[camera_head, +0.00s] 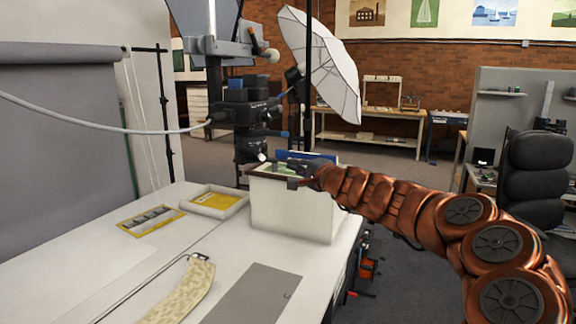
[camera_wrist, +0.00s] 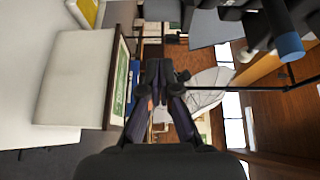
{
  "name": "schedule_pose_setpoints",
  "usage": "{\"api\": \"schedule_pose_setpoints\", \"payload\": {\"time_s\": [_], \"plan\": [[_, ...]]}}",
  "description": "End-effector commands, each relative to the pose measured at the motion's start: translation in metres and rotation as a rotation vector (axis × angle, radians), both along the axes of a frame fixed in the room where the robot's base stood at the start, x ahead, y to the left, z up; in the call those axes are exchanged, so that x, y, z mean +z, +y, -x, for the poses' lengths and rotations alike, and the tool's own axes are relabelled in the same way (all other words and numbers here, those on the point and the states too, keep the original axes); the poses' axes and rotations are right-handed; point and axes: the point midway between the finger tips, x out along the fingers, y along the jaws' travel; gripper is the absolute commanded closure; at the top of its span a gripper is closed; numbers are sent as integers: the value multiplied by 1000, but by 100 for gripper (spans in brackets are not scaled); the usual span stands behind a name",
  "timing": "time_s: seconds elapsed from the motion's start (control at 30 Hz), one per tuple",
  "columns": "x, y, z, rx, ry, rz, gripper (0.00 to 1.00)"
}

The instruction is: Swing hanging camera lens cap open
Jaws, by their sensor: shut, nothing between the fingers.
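The black camera (camera_head: 245,112) hangs lens-down from a stand over the table, and its dark lens barrel (camera_head: 249,148) ends just above and behind the white box. I cannot clearly make out the lens cap at its lower end. My gripper (camera_head: 293,178) is at the box's top edge, to the right of and below the lens, apart from it. In the wrist view the fingers of my gripper (camera_wrist: 160,68) are together with nothing between them. Part of the camera rig (camera_wrist: 247,14) with a blue-ended knob (camera_wrist: 290,46) shows at upper right there.
The white archival box (camera_head: 290,208) holds green and blue folders; it also shows in the wrist view (camera_wrist: 75,80). A shallow tray (camera_head: 236,207), a yellow-framed strip (camera_head: 150,220) and a grey sheet (camera_head: 254,294) lie on the table. A white umbrella (camera_head: 318,62) stands behind.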

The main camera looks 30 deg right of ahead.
Motion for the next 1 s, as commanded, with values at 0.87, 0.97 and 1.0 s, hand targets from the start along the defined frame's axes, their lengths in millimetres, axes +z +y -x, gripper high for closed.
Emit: {"api": "schedule_pose_setpoints", "payload": {"time_s": [0.87, 0.97, 1.0], "plan": [[0, -32, 73, 0, 0, -1, 100], [0, -32, 73, 0, 1, -1, 100], [0, -31, 73, 1, 1, 0, 100]]}}
